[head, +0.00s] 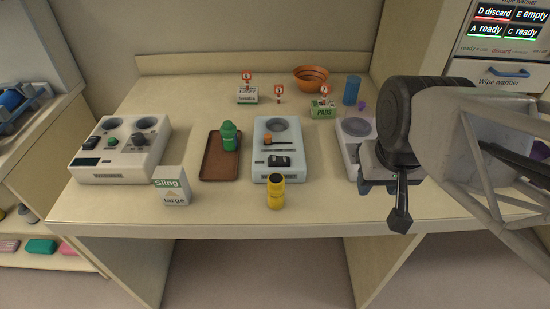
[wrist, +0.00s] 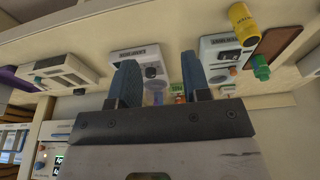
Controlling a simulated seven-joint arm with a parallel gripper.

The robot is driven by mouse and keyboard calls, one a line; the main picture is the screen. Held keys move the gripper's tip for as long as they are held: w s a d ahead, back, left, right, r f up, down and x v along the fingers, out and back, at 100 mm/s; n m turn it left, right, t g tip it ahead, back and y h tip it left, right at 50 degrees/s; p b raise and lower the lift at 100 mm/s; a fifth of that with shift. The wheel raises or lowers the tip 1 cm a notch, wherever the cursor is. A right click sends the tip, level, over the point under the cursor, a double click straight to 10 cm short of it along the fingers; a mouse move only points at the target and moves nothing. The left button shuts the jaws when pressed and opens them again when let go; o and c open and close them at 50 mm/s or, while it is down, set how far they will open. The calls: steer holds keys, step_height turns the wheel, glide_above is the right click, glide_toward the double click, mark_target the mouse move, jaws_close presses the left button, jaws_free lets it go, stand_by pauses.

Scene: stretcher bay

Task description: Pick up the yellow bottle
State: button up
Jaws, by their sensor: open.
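The yellow bottle (head: 275,192) stands upright near the table's front edge, just in front of the middle white device. In the wrist view the yellow bottle (wrist: 242,25) shows at the upper right, outside the space between the fingers.
A middle device (head: 261,164) stands right behind the bottle. A brown tray (head: 211,174) with a green bottle (head: 229,136) is to its left. A sling box (head: 172,187) stands further left. Table to the bottle's right (head: 318,205) is clear. An orange bowl (head: 311,78) is at the back.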

steer(key=o, duration=0.6)
steer(key=n+t+y, duration=0.3)
steer(key=n+t, duration=0.1)
steer(key=t, duration=0.4)
glide_toward(281, 199)
steer(key=w+d, duration=0.6)
steer(key=d, duration=0.1)
steer(key=a+f+n+y, duration=0.1)
steer(key=a, duration=0.1)
steer(key=s+a+f+y, duration=0.1)
steer(key=s+a+f+n+y, duration=0.1)
steer(key=a+y, duration=0.1)
steer(key=shift+a+f+n+t, duration=0.1)
steer(key=shift+a+n+t, duration=0.2)
steer(key=shift+a+t, duration=0.1)
steer(key=shift+s+a+f+y, duration=0.15)
steer(key=shift+s+a+y, duration=0.05)
steer(key=shift+a+y, duration=0.1)
